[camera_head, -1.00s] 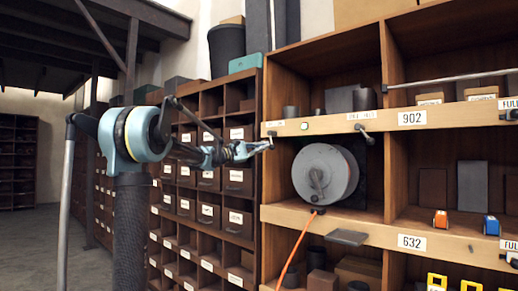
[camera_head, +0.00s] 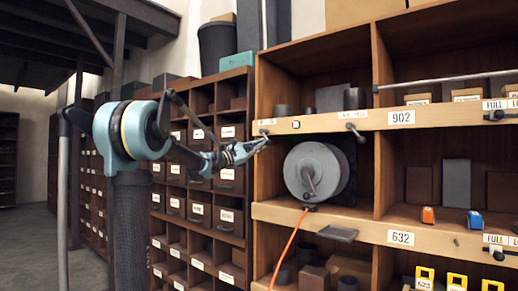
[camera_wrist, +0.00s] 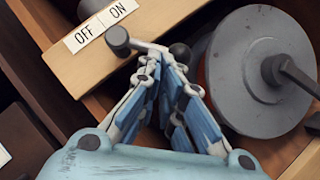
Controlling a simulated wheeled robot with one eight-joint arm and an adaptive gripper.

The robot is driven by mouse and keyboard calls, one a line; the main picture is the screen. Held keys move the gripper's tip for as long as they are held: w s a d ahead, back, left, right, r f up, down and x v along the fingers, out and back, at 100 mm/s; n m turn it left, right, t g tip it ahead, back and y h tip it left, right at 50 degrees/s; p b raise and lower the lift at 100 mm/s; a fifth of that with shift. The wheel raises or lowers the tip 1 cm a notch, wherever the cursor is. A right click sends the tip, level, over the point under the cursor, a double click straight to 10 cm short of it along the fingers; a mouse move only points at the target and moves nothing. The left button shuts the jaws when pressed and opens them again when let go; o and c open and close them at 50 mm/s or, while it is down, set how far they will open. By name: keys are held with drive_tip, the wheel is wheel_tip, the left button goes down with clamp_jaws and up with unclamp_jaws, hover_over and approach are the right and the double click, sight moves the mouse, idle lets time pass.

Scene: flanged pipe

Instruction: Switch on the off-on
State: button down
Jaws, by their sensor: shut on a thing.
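The OFF ON label (camera_wrist: 101,26) is on the wooden shelf edge, its words readable in the wrist view. Below it a small lever sticks out, with a dark pivot (camera_wrist: 118,40), a pale arm and a dark ball knob (camera_wrist: 180,53) at its end. In the wrist view the lever runs rightward from the pivot. My gripper (camera_wrist: 164,66) has its blue fingers closed around the lever near the knob; they partly hide the lever. In the head view my gripper (camera_head: 265,142) meets the shelf edge at the lever (camera_head: 264,132).
A grey drum with a crank (camera_head: 318,172) sits in the bay just right of my gripper, with an orange cable (camera_head: 290,240) hanging below. A second lever (camera_head: 356,132) is farther right on the same edge. Pigeonhole shelves (camera_head: 203,170) stand behind my arm.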

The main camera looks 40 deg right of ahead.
drive_tip(key=shift+s, duration=0.1)
idle(0.6)
drive_tip(key=w+d+f+v, duration=0.1)
drive_tip(key=w+v, duration=0.1)
drive_tip(key=v, duration=1.1)
drive_tip(key=shift+w+d, duration=0.2)
drive_tip(key=shift+w, duration=0.1)
drive_tip(key=shift+f, duration=0.1)
